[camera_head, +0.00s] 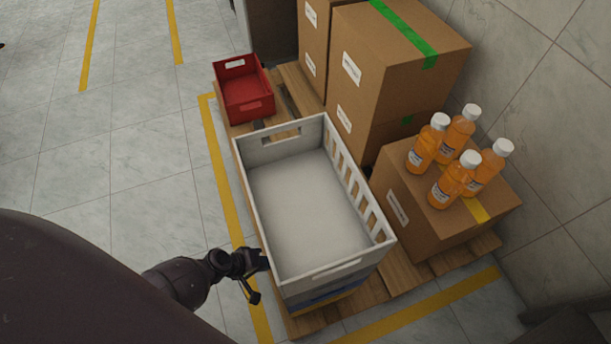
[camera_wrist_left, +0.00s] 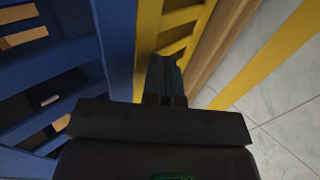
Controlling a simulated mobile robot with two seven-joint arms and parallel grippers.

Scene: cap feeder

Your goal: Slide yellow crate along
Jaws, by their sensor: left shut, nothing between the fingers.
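The yellow crate (camera_wrist_left: 148,40) shows in the left wrist view as a slotted yellow wall, below a blue crate (camera_wrist_left: 117,45). In the head view it is only a thin strip under the blue crate (camera_head: 335,293), mostly hidden by the white crate (camera_head: 310,205) on top. My left gripper (camera_head: 260,260) is at the near left corner of the stack, beside the crates. In the left wrist view its shut fingers (camera_wrist_left: 165,68) are close against the yellow wall; I cannot tell whether they touch it. My right gripper is not in view.
The stack stands on a wooden pallet (camera_head: 370,293). A red crate (camera_head: 242,90) is behind it. Cardboard boxes (camera_head: 400,70) and a box (camera_head: 410,205) with several orange bottles (camera_head: 455,180) stand to the right. Open tiled floor (camera_head: 110,150) lies left of the yellow floor line (camera_head: 225,170).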

